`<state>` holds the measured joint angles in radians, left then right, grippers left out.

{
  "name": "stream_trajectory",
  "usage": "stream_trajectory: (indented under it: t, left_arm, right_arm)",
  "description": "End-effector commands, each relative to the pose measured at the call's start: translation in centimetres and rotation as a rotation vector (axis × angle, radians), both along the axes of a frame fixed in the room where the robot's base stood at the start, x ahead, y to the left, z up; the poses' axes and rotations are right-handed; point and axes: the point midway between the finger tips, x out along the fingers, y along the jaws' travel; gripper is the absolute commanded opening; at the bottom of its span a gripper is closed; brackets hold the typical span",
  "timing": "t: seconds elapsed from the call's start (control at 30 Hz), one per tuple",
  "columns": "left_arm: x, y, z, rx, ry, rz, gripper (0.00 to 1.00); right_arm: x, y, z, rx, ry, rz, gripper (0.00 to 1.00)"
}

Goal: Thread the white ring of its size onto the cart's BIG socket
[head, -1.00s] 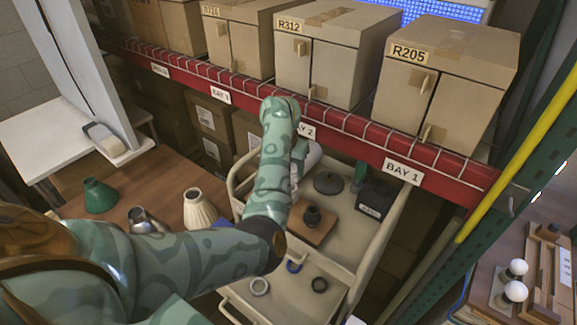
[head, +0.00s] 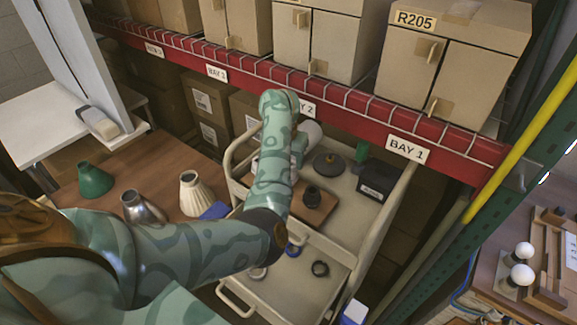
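The white ring (head: 257,273) lies in the front tray of the cart (head: 243,290), partly covered by my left arm. My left arm reaches over the cart, bent upward at the elbow. Its gripper is hidden behind the forearm beside the board. My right gripper is out of view.
A dark round base (head: 328,164), a black box (head: 378,180) and a green item (head: 361,151) stand at the cart's back. Lamp shades in green (head: 94,180), metal (head: 141,209) and cream (head: 195,195) stand on the left table. A red shelf beam (head: 345,117) runs behind the cart.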

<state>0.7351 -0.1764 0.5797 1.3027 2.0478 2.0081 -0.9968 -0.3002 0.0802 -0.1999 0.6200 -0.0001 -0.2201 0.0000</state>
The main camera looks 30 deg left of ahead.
Motion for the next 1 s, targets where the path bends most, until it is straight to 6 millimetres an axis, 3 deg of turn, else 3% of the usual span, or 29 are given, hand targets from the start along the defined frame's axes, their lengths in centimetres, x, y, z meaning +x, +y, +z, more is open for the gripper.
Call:
stream_trajectory:
  t: [0.57, 1.0]
  left_arm:
    - [0.0, 0.0, 0.0, -0.001, 0.000, 0.000, 0.20]
    - [0.0, 0.0, -2.3, -0.001, 0.001, 0.001, 0.20]
  right_arm:
    - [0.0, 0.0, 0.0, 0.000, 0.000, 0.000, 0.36]
    - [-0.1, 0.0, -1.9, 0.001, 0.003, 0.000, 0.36]
